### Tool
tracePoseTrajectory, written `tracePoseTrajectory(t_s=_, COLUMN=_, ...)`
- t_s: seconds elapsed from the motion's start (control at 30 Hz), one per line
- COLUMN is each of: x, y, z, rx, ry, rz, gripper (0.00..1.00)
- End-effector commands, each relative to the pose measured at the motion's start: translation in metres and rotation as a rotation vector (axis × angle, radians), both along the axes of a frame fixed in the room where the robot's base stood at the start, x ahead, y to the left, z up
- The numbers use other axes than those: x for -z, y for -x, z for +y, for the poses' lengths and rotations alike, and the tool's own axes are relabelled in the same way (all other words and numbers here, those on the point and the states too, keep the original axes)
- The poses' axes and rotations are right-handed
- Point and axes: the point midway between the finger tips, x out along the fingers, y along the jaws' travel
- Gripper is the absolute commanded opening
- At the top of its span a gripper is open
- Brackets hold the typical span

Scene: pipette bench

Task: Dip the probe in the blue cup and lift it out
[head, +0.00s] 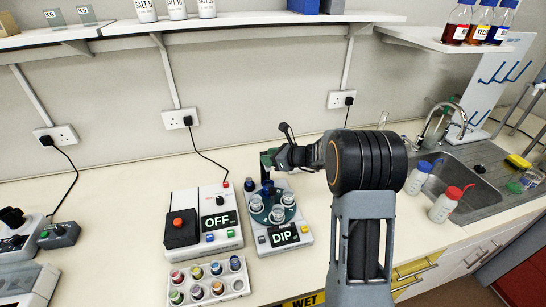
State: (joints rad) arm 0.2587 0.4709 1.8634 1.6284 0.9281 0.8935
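A white dipping unit (288,248) with a "DIP" display stands on the bench, with several small clear cups on its round teal plate. One cup near the front (277,215) seems to hold blue liquid, but the cups are too small to tell for certain. A dark blue upright piece (267,188), perhaps the probe or its holder, rises at the back of the plate. My gripper (268,160) is just above and behind this piece, reached in from the right. Its fingers are small and dark, so whether they hold anything is unclear.
A white box (224,243) with an "OFF" display and red button stands left of the unit. A rack of coloured vials (208,284) lies in front of it. Wash bottles (445,205) and a sink (478,172) are at the right. Bare bench lies behind the unit.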

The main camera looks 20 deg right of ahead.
Motion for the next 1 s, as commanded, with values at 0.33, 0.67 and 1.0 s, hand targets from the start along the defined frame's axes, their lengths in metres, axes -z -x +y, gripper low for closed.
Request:
tracePoseTrajectory(t_s=0.33, x=-0.019, y=0.035, z=-0.037, rx=0.005, ry=0.002, rz=-0.004, gripper=0.34)
tracePoseTrajectory(t_s=0.67, x=-0.043, y=0.074, z=-0.075, rx=0.004, ry=0.001, rz=-0.003, gripper=0.34)
tracePoseTrajectory(t_s=1.0, x=-0.053, y=0.09, z=-0.09, rx=0.001, ry=0.0, rz=-0.003, gripper=0.34)
